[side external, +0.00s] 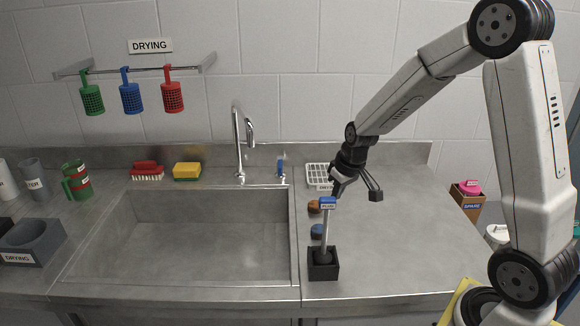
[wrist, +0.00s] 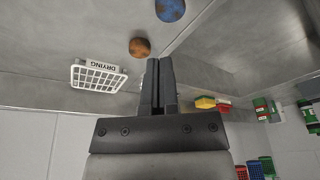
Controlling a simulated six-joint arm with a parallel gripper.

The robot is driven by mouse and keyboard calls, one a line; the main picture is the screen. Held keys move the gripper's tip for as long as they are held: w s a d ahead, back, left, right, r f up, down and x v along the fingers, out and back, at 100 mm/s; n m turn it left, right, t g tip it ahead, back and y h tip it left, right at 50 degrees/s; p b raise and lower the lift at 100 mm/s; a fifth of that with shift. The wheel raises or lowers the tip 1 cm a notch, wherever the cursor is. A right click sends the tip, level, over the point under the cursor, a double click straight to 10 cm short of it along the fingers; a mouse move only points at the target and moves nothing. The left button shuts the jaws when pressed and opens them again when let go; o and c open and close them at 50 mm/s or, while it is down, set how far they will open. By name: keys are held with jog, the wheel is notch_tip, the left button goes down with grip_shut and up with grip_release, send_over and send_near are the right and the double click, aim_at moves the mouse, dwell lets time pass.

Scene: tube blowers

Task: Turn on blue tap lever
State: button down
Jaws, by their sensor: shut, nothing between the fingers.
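The blue tap lever (side external: 281,168) stands upright on the sink's back ledge, just right of the chrome faucet (side external: 238,145). My gripper (side external: 335,192) is to the right of the lever and nearer the camera, pointing down over the counter right of the basin. It is apart from the lever. In the wrist view my gripper's fingers (wrist: 158,68) are together with nothing between them. I cannot make out the lever in the wrist view.
A white drying rack (side external: 317,172), brown disc (side external: 314,207) and blue disc (side external: 317,231) are nearby. A yellow sponge (side external: 187,171) and red brush (side external: 146,170) sit left of the faucet.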

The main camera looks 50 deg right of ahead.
aim_at(280, 163)
jog(key=w+d+r+m+t, duration=0.3)
jog(key=w+d+m, duration=0.3)
jog(key=w+d, duration=0.5)
jog(key=w+t, duration=0.1)
jog(key=w, duration=0.3)
jog(key=shift+w+d+m+y, duration=0.15)
jog(key=shift+d+m+y, duration=0.15)
jog(key=shift+y, duration=0.1)
jog(key=shift+f, duration=0.1)
jog(key=w+a+f, duration=0.3)
jog(key=w+f, duration=0.4)
jog(key=w, duration=0.1)
jog(key=shift+w+a+f, duration=0.3)
jog(key=shift+w+f, duration=0.05)
jog(key=shift+w, duration=0.05)
